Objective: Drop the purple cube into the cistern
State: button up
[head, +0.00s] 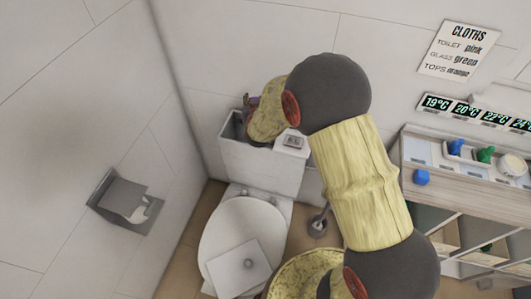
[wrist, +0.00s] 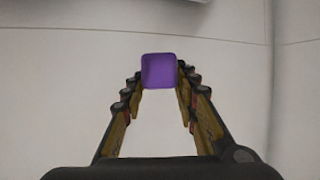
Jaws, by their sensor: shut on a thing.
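The purple cube (wrist: 159,71) is between the fingertips of my gripper (wrist: 159,78) in the wrist view. My gripper is shut on it. In the head view my gripper (head: 250,101) is at the toilet's cistern, over its open left part, with a bit of purple showing by the fingers. The cistern (head: 262,166) is a white box against the wall, and its dark opening (head: 234,127) shows at the left. My arm hides part of its top. I cannot tell the exact height of the cube above the opening.
The toilet's closed lid (head: 226,232) lies below the cistern with a square white plate (head: 239,268) on it. A flush button (head: 292,141) is on the cistern's right part. A paper holder (head: 125,201) is on the left wall. A shelf (head: 470,185) with blue and green things stands at right.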

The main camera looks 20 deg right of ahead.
jog(key=shift+s+f+b, duration=0.2)
jog(key=shift+f+b, duration=0.1)
jog(key=shift+f, duration=0.1)
notch_tip(320, 180, down, 5)
jog(key=b, duration=0.3)
jog(key=o, duration=1.2)
jog(key=shift+o, duration=0.2)
jog(key=v, duration=1.2)
